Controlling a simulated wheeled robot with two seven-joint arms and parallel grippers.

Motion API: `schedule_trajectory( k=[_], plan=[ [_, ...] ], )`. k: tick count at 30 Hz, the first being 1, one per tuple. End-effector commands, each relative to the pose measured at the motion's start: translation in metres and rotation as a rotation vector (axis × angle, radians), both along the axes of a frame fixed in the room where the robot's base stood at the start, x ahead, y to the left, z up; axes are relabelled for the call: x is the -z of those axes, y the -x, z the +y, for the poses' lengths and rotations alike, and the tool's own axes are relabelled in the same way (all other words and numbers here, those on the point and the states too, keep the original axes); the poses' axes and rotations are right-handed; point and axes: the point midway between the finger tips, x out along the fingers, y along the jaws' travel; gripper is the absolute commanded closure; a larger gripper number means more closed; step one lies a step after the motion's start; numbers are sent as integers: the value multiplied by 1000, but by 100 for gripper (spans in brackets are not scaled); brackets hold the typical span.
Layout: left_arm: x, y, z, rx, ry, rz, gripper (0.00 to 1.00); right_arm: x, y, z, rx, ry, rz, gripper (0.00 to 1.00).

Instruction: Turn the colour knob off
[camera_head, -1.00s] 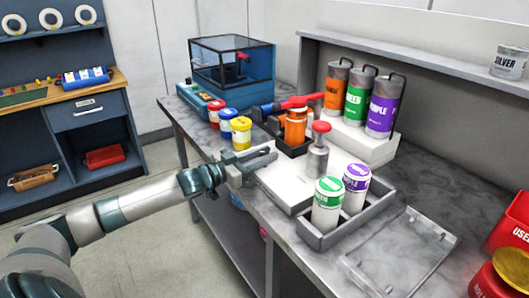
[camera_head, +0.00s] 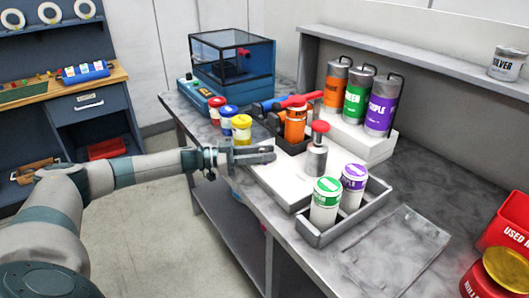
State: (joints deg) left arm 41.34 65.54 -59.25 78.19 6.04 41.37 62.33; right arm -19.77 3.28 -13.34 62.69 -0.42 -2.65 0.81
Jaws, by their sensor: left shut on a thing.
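My left gripper (camera_head: 262,154) reaches in from the left over the table's front edge. It is level, beside the white block (camera_head: 283,180) and just in front of the yellow-labelled jar (camera_head: 242,132). Its fingers look closed together on a thing too small or hidden to make out. I cannot pick out a colour knob for certain. A blue machine (camera_head: 233,66) with a clear cover stands at the back left, with a low control panel (camera_head: 197,97) in front of it, apart from the gripper. My right gripper is not in view.
A red-topped metal post (camera_head: 318,150) stands on the white block. A grey tray (camera_head: 345,220) holds green- and purple-labelled jars. An orange jar (camera_head: 295,125) and red and blue jars stand behind the gripper. Labelled canisters (camera_head: 356,97) stand at the back. The front right tabletop is mostly clear.

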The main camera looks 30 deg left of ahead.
Motion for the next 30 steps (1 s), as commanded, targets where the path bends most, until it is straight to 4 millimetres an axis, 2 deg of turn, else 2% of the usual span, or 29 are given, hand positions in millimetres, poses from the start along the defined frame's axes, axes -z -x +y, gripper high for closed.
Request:
schedule_trajectory(
  k=[17,18,19,30],
  plan=[
    [-1,0,0,31,1,-2,98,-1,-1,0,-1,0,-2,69],
    [-1,0,0,31,1,-2,66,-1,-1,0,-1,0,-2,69],
    [-1,0,0,31,1,-2,59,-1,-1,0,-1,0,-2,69],
    [0,1,1,31,1,-1,57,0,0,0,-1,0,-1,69]
  ],
)
